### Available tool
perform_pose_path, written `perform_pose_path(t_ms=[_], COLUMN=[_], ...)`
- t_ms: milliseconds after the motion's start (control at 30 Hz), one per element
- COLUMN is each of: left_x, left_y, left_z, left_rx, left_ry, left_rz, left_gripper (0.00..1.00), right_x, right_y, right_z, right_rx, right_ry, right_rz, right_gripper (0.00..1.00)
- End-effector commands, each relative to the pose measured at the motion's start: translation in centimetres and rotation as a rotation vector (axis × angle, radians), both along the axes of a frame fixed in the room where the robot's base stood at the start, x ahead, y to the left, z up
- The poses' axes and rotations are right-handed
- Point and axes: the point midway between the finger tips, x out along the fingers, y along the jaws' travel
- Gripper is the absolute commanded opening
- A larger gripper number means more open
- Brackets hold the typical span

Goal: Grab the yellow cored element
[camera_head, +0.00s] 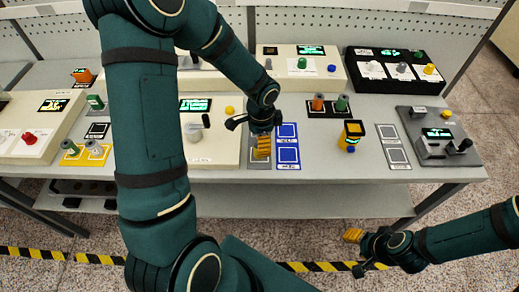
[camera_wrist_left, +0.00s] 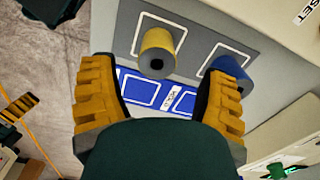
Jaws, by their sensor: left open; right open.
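The yellow cored element (camera_wrist_left: 157,48) is a short yellow cylinder with a dark hole in its end. In the left wrist view it stands on a grey pad with white outlines, between and beyond my left fingers, touching neither. My left gripper (camera_wrist_left: 160,72) is open and empty. In the head view my left gripper (camera_head: 262,147) is low over the front of the table, and I cannot make out the element there. My right gripper (camera_head: 354,237) is open and empty, off the table in front, at lower right.
A blue cylinder (camera_wrist_left: 228,66) stands close by the right finger in the left wrist view. A blue pad with white squares (camera_head: 288,146) lies beside the left gripper. A black-and-yellow device (camera_head: 352,130) stands farther right. Several consoles line the table.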

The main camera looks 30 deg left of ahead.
Motion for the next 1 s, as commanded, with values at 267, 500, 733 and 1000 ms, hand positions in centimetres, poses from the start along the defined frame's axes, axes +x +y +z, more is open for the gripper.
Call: perform_pose_path(t_ms=[267,500,733,1000], left_x=[-0.6,-0.5,-0.5,-0.5], left_y=[0.0,0.0,0.0,0.0], left_z=[-4.0,-4.7,-4.7,-4.7], left_rx=[-0.001,0.000,0.000,-0.001], left_ry=[0.004,0.000,0.000,0.001], left_rz=[-0.001,0.000,0.000,0.000], left_gripper=[0.75,0.75,0.37,0.00], right_x=[-0.1,-0.2,-0.2,-0.2], right_y=[0.0,0.1,0.1,0.1], right_z=[-0.8,-0.9,-0.9,-0.9], right_rx=[0.000,0.000,0.000,0.000], right_ry=[0.003,0.005,0.005,0.004], right_rz=[0.002,0.004,0.004,0.004], right_gripper=[0.47,0.47,0.47,0.47])
